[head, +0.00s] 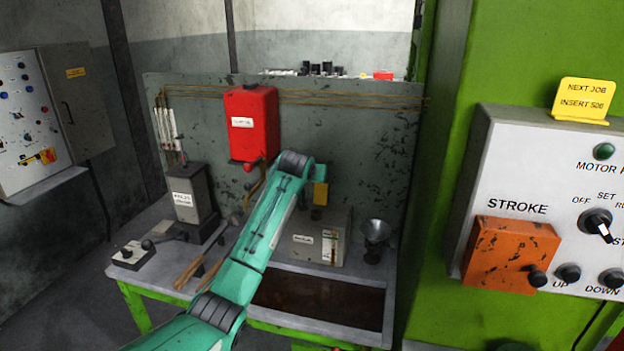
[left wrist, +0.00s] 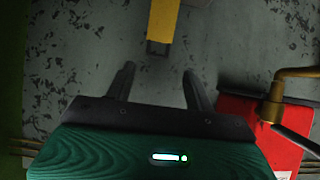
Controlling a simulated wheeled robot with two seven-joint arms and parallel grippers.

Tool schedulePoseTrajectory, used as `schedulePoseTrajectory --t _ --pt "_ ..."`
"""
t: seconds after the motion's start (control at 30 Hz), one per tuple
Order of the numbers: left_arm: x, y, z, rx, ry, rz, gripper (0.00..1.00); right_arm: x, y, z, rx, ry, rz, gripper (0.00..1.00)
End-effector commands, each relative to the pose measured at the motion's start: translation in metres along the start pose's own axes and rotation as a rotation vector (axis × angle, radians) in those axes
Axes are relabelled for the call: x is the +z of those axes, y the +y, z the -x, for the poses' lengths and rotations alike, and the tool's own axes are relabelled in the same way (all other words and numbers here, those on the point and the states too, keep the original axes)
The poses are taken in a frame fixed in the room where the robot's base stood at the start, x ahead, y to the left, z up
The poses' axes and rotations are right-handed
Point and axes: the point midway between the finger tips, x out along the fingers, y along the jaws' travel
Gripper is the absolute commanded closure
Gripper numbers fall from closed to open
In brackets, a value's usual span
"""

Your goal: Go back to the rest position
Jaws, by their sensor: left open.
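My left arm (head: 262,235) rises from the bottom of the head view toward the back panel. Its wrist end is in front of the panel, just right of the red box. The left gripper's fingers are hidden or too small to make out in the head view. In the left wrist view, my left gripper (left wrist: 158,82) is open, with two dark fingers apart and nothing between them. A yellow piece (left wrist: 166,20) lies beyond the fingertips, apart from them in the picture; a yellow piece (head: 320,193) also shows beside the wrist in the head view. My right gripper is not in view.
A red box (head: 252,125) hangs on the grey panel (head: 370,140). The bench bears a grey box (head: 318,238), a funnel (head: 375,232), a dark sunken tray (head: 388,322) and a dark upright block (head: 195,200). The green press with its control box (head: 535,150) stands right.

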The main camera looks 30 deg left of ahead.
Motion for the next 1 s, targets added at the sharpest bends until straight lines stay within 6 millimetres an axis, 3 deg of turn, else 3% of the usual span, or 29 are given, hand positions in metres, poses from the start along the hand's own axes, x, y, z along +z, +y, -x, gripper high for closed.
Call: schedulePoseTrajectory --t 0.2,0.77,0.87,1.0 --pt "0.000 0.000 0.010 0.000 0.000 0.000 0.46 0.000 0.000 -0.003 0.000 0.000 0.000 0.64" --pt "0.006 0.001 0.010 0.001 -0.005 -0.005 0.46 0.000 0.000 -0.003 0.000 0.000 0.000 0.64" --pt "0.029 0.008 0.008 0.005 -0.027 -0.024 0.46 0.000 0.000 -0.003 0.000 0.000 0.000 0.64" --pt "0.094 0.024 0.010 0.019 -0.086 -0.077 0.46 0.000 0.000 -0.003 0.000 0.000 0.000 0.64"
